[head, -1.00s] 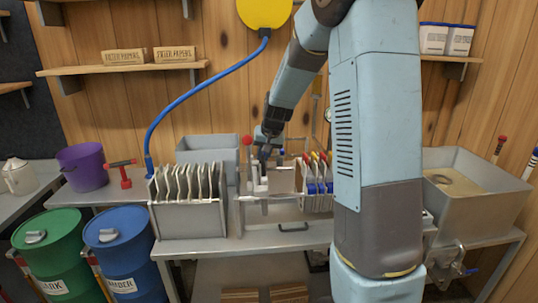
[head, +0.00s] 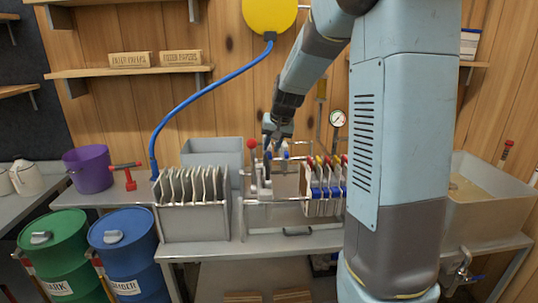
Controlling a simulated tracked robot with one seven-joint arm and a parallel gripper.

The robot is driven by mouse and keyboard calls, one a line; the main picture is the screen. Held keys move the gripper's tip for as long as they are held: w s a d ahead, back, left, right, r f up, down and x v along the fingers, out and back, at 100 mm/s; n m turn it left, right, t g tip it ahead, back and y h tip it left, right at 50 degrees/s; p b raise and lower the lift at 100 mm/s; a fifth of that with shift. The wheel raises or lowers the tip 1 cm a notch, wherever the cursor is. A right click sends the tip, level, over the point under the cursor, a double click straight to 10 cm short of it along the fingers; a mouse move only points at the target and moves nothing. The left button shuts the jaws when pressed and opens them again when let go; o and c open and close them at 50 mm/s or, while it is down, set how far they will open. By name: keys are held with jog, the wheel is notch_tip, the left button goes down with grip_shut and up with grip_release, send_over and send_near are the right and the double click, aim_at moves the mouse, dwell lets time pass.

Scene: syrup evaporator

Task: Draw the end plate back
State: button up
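The filter press stands on the metal bench in the middle of the head view. Its grey end plate (head: 286,186) hangs on the rails, left of a pack of plates (head: 323,190) with red, yellow and blue parts. A gap shows between the end plate and the pack. A red-knobbed lever (head: 252,146) stands at the press's left end. My gripper (head: 276,152) points down at the top of the end plate, among small blue parts. The fingertips are too small and crowded to show whether they touch or grip it.
A grey bin with several upright plates (head: 194,222) stands left of the press. A pressure gauge (head: 338,118) is behind it. My arm hides the right end of the press. A steel pan (head: 490,200) stands at right, and green and blue drums (head: 122,240) at lower left.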

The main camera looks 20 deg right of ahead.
jog(key=v, duration=0.7)
jog(key=shift+s, duration=0.15)
jog(key=s+a+r+n, duration=0.1)
jog(key=s+a, duration=0.1)
jog(key=s, duration=1.3)
jog(key=s+a+r+n+h, duration=0.1)
jog(key=s+a+n, duration=0.1)
jog(key=s, duration=1.4)
jog(key=shift+a+t, duration=0.4)
jog(key=shift+a, duration=0.2)
